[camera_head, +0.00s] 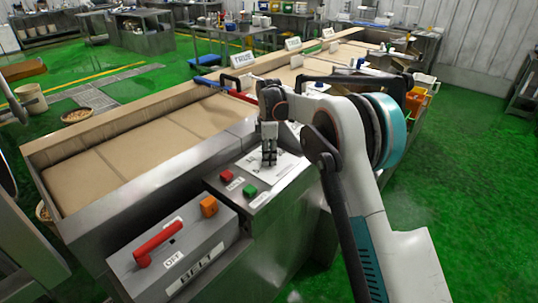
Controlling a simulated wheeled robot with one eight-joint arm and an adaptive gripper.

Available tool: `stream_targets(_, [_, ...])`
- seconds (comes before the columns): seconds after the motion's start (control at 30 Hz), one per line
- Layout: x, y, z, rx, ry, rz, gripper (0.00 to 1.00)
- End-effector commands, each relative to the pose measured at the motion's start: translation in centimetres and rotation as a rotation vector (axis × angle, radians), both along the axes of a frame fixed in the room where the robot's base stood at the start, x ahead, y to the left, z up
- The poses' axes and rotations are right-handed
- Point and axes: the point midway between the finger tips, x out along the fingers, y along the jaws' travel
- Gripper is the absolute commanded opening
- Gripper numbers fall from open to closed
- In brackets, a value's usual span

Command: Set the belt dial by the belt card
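My gripper (269,160) points down over a white card or plate (283,172) on the metal control panel (283,196). Its fingers are dark and small here, and I cannot tell whether they are open or shut. A dial is not clearly visible; the gripper covers part of the white plate. I cannot make out a belt card for certain.
A red button (226,175) and a green button (250,191) sit on the panel left of my gripper. Green floor (465,165) is free at right.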

Motion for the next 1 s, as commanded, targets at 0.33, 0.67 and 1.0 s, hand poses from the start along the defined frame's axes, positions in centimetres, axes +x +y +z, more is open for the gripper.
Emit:
stream_targets(0.33, [0.02, 0.0, 0.0, 0.0, -0.001, -0.011, 0.14])
stream_targets(0.67, [0.03, 0.0, 0.1, 0.0, -0.001, -0.161, 0.15])
stream_targets(1.0, [0.04, 0.0, 0.08, 0.0, -0.001, -0.469, 0.15])
